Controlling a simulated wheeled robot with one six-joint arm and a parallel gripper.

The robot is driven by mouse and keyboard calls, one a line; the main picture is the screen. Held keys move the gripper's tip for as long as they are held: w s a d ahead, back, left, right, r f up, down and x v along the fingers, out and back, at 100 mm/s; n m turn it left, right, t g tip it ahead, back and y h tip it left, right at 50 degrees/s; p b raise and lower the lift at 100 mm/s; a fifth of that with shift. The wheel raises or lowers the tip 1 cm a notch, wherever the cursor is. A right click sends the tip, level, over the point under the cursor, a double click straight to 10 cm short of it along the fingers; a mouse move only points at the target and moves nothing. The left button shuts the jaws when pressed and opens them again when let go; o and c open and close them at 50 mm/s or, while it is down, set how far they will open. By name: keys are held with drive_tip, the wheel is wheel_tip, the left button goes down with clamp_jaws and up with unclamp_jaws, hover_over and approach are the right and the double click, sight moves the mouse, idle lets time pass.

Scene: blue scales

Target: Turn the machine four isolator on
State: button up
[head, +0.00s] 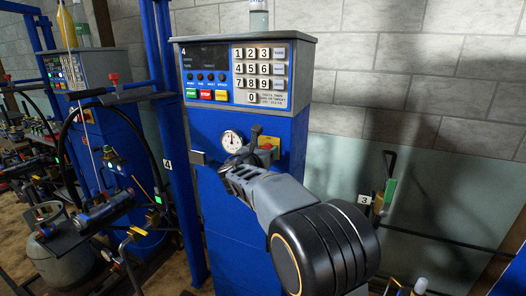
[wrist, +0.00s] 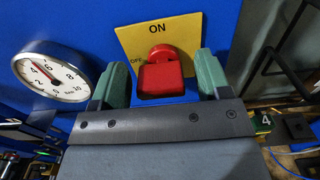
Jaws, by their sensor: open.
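The machine four cabinet (head: 212,118) is blue, with a "4" on its display panel. Its isolator is a red knob (wrist: 160,78) on a yellow plate (wrist: 187,30) marked ON at the top and OFF at the left. In the wrist view the knob's red block hangs below its round hub, towards my gripper. My gripper (wrist: 157,76) is open, with one green finger on each side of the knob and a gap on both sides. In the head view my gripper (head: 244,150) is at the cabinet front and partly covers the yellow plate (head: 271,143).
A round pressure gauge (wrist: 48,74) sits just left of my gripper, close to the left finger. A keypad (head: 259,69) and coloured buttons (head: 206,94) are above. A blue post (head: 174,150) stands left of the cabinet. A green-handled lever (head: 389,190) is on the wall at right.

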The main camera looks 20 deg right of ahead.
drive_tip(key=c, duration=0.9)
drive_tip(key=shift+f+b, duration=0.1)
drive_tip(key=shift+b, duration=0.2)
drive_tip(key=m+b, duration=0.3)
drive_tip(key=shift+f+b, duration=0.2)
drive_tip(key=shift+b, duration=0.2)
drive_tip(key=m+b, duration=0.6)
drive_tip(key=b, duration=0.1)
drive_tip(key=shift+s+d, duration=0.15)
drive_tip(key=m+b, duration=0.4)
drive_tip(key=shift+m, duration=0.4)
drive_tip(key=shift+s+d+r+m+b, duration=0.1)
drive_tip(key=shift+m+b, duration=0.85)
drive_tip(key=shift+m, duration=0.1)
drive_tip(key=shift+r+m+b, duration=0.1)
drive_tip(key=shift+m+b, duration=0.8)
drive_tip(key=shift+m, duration=0.15)
